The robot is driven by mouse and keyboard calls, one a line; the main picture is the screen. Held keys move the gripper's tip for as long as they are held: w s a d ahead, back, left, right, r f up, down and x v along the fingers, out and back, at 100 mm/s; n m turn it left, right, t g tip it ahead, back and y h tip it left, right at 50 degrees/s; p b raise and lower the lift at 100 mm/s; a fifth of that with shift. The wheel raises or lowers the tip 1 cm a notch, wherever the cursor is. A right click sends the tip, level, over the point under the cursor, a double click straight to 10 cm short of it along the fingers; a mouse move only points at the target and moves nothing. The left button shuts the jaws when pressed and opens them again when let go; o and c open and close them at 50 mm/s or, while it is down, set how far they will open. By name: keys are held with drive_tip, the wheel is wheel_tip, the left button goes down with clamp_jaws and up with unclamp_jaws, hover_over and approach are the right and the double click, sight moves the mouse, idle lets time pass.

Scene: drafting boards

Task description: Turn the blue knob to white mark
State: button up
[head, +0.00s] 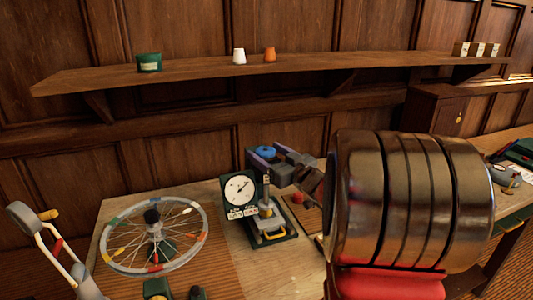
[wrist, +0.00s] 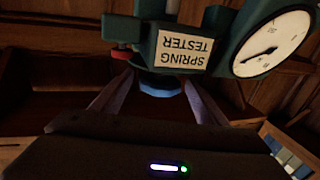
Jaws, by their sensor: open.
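The blue knob (head: 265,152) is a small round disc at the top of a dark grey-green housing (head: 272,171) on the bench. In the wrist view the blue knob (wrist: 160,86) shows partly, below the upside-down "SPRING TESTER" label (wrist: 184,50). My gripper (head: 268,155) reaches in from the right, open, with one finger on each side of the knob. In the wrist view the two fingers of my gripper (wrist: 159,80) also straddle it. I cannot tell whether they touch it. I cannot make out the white mark.
A dial gauge (head: 239,188) on a green stand is close left of the housing; its dial also shows in the wrist view (wrist: 272,44). A red knob (head: 298,198) is nearby. A spoked wheel (head: 129,239) lies left. A shelf (head: 200,74) runs above.

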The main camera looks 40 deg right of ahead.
drive_tip(key=shift+w, duration=0.3)
drive_tip(key=shift+c, duration=0.4)
drive_tip(key=c, duration=1)
